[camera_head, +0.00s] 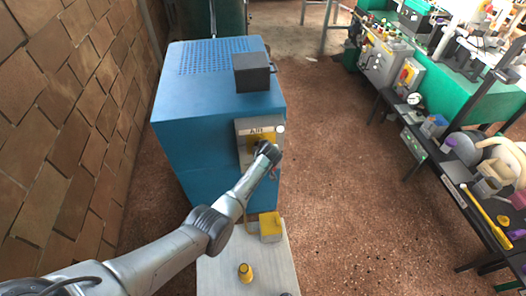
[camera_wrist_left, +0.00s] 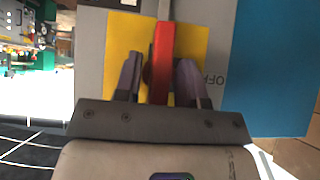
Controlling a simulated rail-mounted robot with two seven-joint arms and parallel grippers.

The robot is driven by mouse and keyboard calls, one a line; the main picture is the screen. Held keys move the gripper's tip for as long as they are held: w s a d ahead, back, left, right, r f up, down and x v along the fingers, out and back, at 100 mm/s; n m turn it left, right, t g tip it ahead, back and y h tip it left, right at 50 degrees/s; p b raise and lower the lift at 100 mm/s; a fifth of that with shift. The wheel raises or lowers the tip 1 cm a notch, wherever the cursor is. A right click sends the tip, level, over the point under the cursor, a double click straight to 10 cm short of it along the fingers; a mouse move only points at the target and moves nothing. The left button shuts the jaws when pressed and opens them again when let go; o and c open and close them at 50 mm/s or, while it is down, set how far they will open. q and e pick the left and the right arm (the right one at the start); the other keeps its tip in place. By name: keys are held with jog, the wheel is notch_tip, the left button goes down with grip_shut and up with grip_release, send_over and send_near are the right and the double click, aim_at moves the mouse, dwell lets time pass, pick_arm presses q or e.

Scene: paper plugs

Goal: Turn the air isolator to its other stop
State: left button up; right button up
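The air isolator is a grey panel marked AIR (camera_head: 246,132) with a yellow plate on the front of the blue cabinet. In the left wrist view its red handle (camera_wrist_left: 163,40) runs up and down the picture over the yellow plate (camera_wrist_left: 198,38). The letters OFF stand on the grey panel to the right of the plate. My left gripper (camera_wrist_left: 160,70) has one finger on each side of the handle, with a small gap showing at the left finger. In the head view my left gripper (camera_head: 268,153) is at the panel and hides the handle. My right gripper is not in view.
The blue cabinet (camera_head: 190,110) carries a dark box (camera_head: 252,72) on top. Below stands a light table (camera_head: 225,275) with a yellow box (camera_head: 270,228) and a yellow knob-like piece (camera_head: 245,273). A brick wall is at left, and a cluttered bench (camera_head: 465,205) at right. The floor between is clear.

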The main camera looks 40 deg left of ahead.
pick_arm(q)
jog(key=shift+o, duration=0.5)
jog(key=shift+s+d+r, duration=0.1)
jog(key=shift+d+r, duration=0.05)
jog(key=shift+r, duration=0.05)
jog(key=p+v, duration=0.3)
jog(key=v, duration=1)
jog(key=shift+p, duration=0.4)
jog(key=shift+s+d+r, duration=0.1)
jog(key=shift+r, duration=0.05)
